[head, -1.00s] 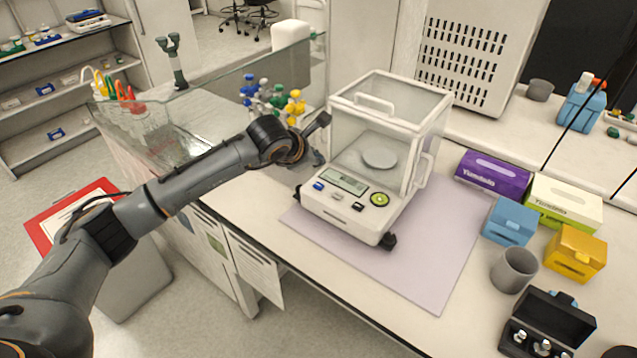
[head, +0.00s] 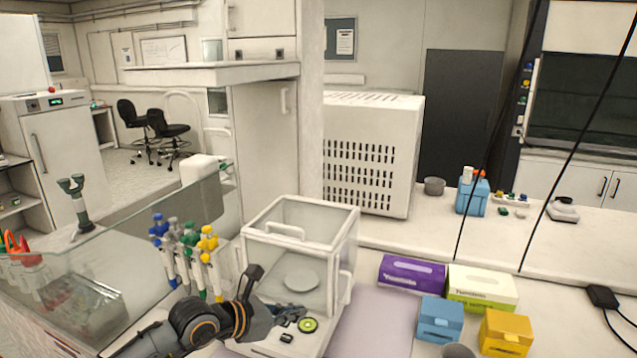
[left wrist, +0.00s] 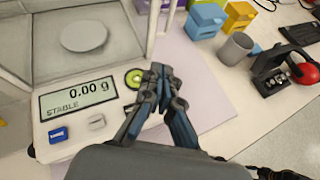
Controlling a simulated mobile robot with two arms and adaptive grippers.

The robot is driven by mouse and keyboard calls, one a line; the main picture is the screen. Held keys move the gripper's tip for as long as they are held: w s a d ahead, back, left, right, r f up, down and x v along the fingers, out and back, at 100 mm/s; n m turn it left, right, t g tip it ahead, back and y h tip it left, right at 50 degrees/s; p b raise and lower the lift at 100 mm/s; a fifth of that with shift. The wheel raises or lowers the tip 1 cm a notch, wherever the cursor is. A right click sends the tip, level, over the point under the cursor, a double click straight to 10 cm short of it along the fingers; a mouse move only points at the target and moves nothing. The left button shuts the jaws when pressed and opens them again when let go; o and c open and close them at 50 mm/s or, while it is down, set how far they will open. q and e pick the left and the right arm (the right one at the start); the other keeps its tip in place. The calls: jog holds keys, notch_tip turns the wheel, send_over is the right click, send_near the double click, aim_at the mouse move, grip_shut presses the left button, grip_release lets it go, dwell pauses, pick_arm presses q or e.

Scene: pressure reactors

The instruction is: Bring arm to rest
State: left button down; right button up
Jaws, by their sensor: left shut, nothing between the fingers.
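My left arm comes in from the bottom of the head view. Its gripper (head: 287,312) is over the front of the analytical balance (head: 300,235). In the left wrist view the gripper (left wrist: 160,72) is shut and empty, its fingertips beside the round green button (left wrist: 134,78). I cannot tell whether they touch the balance. The balance display (left wrist: 77,98) reads 0.00 g and STABLE. Its round weighing pan (left wrist: 84,36) is empty. My right gripper is not in view.
Colored pipettes (head: 186,250) stand left of the balance, by a glass panel (head: 85,285). Purple (head: 412,271) and yellow-green (head: 482,287) tissue boxes, a blue box (head: 440,319) and a yellow box (head: 505,333) stand to the right. A grey cup (left wrist: 235,48) and a black case (left wrist: 270,72) are nearby.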

pick_arm(q)
jog(key=s+d+r+n+t+h, duration=0.2)
jog(key=s+d+r+n+h, duration=0.3)
jog(key=s+d+r+h, duration=0.15)
jog(key=a+r+n+t+y, duration=0.2)
jog(key=a+r+n+t, duration=0.2)
jog(key=r+n+t, duration=0.45)
jog(key=s+a+f+n+g+y, duration=0.1)
jog(key=s+a+f+n+y, duration=0.1)
jog(key=a+f+n+y, duration=0.8)
jog(key=s+a+f+n+g+y, duration=0.15)
jog(key=a+f+n+y, duration=0.45)
jog(key=n, duration=0.8)
jog(key=s+a+f+n+g, duration=0.3)
jog(key=s+f+n+g, duration=0.3)
jog(key=s+f, duration=0.55)
jog(key=s+d+f+n+g+h, duration=0.1)
jog(key=s+f+g, duration=0.25)
jog(key=s, duration=0.35)
jog(key=s+d+f+n+g+h, duration=0.15)
jog(key=s+g, duration=0.25)
jog(key=s, duration=0.4)
notch_tip(320, 180, down, 25)
jog(key=m, duration=0.1)
jog(key=s+a+f+g, duration=0.2)
jog(key=s+a+f, duration=0.1)
jog(key=s+f, duration=1.4)
jog(key=shift+s+f, duration=0.25)
jog(key=shift+f, duration=0.05)
